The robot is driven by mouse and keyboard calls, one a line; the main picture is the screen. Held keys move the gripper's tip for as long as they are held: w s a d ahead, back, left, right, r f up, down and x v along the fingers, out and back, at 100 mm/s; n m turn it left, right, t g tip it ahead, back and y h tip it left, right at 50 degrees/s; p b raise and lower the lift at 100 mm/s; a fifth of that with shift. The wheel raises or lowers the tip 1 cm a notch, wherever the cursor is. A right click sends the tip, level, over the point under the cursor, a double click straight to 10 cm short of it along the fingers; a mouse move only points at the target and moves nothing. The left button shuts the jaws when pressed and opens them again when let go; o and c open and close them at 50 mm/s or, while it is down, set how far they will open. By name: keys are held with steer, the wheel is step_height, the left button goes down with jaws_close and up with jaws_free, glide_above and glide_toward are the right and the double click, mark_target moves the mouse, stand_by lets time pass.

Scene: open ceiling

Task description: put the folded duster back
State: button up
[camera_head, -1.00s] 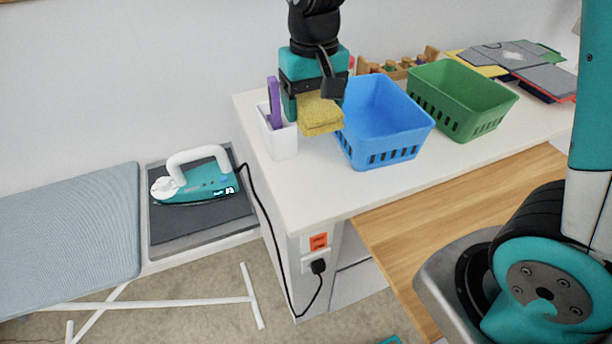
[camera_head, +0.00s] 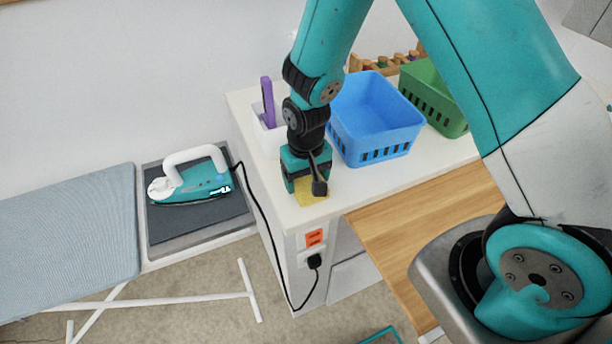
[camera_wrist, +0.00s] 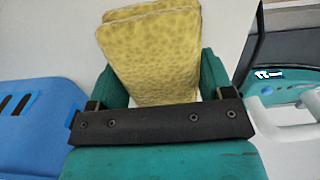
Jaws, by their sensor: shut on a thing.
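The folded duster (camera_head: 311,193) is a yellow, spotted, folded cloth. My gripper (camera_head: 305,186) is shut on it, over the white counter's near left corner. In the wrist view the duster (camera_wrist: 155,55) stands up between the two teal fingers of my gripper (camera_wrist: 160,85). My gripper hides part of it in the head view. I cannot tell whether the duster touches the counter top.
The white counter (camera_head: 365,180) holds a blue basket (camera_head: 375,115), a green basket (camera_head: 430,95) and a white holder with a purple item (camera_head: 268,100). A teal iron (camera_head: 195,185) rests on the ironing board's end at left. A socket with a plugged cord is below.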

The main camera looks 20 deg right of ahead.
steer(key=shift+f, duration=0.15)
steer(key=shift+f, duration=0.1)
steer(key=o, duration=0.9)
step_height(320, 180, up, 12)
steer(key=b, duration=0.2)
steer(key=s+a+r+n+y, duration=0.1)
steer(key=s+r+n, duration=0.1)
steer(key=s+r, duration=0.2)
steer(key=s+a+r+n+y, duration=0.1)
steer(key=s+r, duration=0.3)
steer(key=s, duration=0.4)
steer(key=s+a+r+n+y, duration=0.2)
steer(key=s+r+n, duration=0.2)
steer(key=s, duration=0.3)
steer(key=shift+a+r, duration=0.3)
steer(key=shift+r, duration=0.25)
